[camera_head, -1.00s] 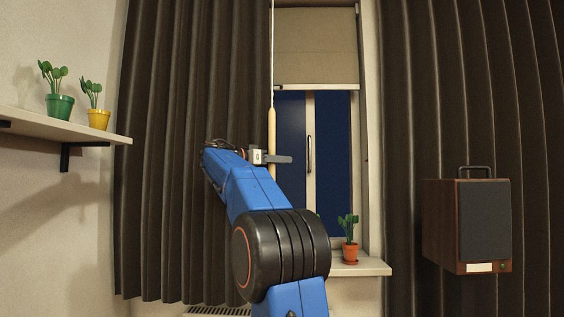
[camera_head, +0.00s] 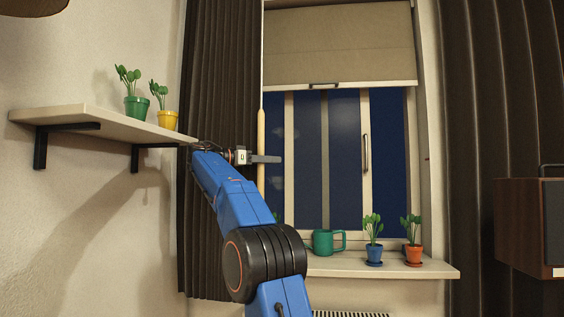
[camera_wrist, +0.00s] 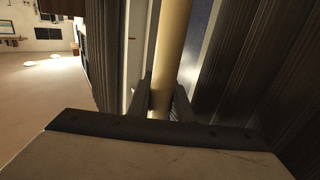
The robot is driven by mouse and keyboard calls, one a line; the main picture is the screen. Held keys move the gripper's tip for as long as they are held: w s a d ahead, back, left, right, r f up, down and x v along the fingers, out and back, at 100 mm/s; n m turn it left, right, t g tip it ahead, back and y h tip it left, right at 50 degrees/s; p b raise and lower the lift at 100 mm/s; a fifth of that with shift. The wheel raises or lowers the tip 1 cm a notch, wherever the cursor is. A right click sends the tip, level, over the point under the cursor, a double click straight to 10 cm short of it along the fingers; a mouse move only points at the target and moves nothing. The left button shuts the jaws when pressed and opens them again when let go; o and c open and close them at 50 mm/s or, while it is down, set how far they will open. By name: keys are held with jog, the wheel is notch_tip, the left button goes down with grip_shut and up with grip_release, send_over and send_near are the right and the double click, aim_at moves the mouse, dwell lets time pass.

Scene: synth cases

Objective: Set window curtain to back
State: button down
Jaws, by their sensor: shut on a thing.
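The dark pleated left curtain (camera_head: 215,60) hangs bunched at the left side of the window (camera_head: 345,150). A pale wooden wand (camera_head: 261,128) hangs along its right edge on a thin rod. My gripper (camera_head: 268,159) is shut on the wand, at the curtain's edge. In the wrist view the wand (camera_wrist: 172,45) runs between the two fingers of my gripper (camera_wrist: 160,108). The right curtain (camera_head: 480,90) hangs at the right side of the window. The wand's lower part is partly hidden by my arm.
A wall shelf (camera_head: 100,122) with a green pot (camera_head: 137,106) and a yellow pot (camera_head: 167,119) is close left of my arm. A wooden speaker (camera_head: 522,228) stands right. A beige blind (camera_head: 340,45) covers the window top.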

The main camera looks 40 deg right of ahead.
jog(key=shift+w+a, duration=0.3)
jog(key=shift+w, duration=0.1)
jog(key=c, duration=1.9)
grip_release()
jog(key=shift+o, duration=0.2)
jog(key=v, duration=1.7)
jog(key=shift+a, duration=0.15)
jog(key=shift+s, duration=0.1)
